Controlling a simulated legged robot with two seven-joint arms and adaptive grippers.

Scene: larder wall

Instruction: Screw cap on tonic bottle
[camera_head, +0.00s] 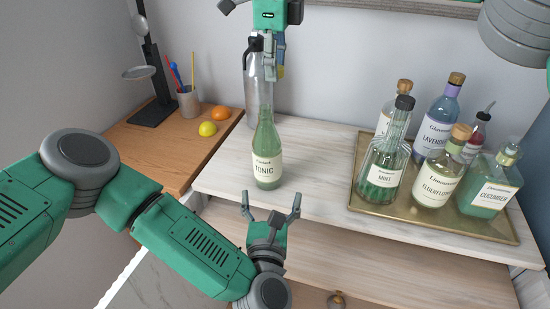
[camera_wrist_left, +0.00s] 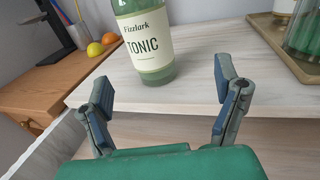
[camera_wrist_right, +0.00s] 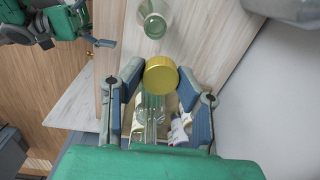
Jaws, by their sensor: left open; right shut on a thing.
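The green glass tonic bottle (camera_head: 267,150), labelled TONIC, stands upright on the pale wooden shelf. The cap is apart from the bottle's neck. My left gripper (camera_head: 272,210) is open and empty in front of the bottle, near the shelf's front edge. In the left wrist view the bottle's lower part (camera_wrist_left: 147,45) stands beyond the open fingers.
A brass tray (camera_head: 430,226) with several labelled bottles stands on the right of the shelf. A steel flask (camera_head: 252,82) stands behind the tonic bottle. On the left are a lemon (camera_head: 207,129), an orange (camera_head: 221,113) and a pen cup (camera_head: 189,103). The shelf between bottle and tray is clear.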

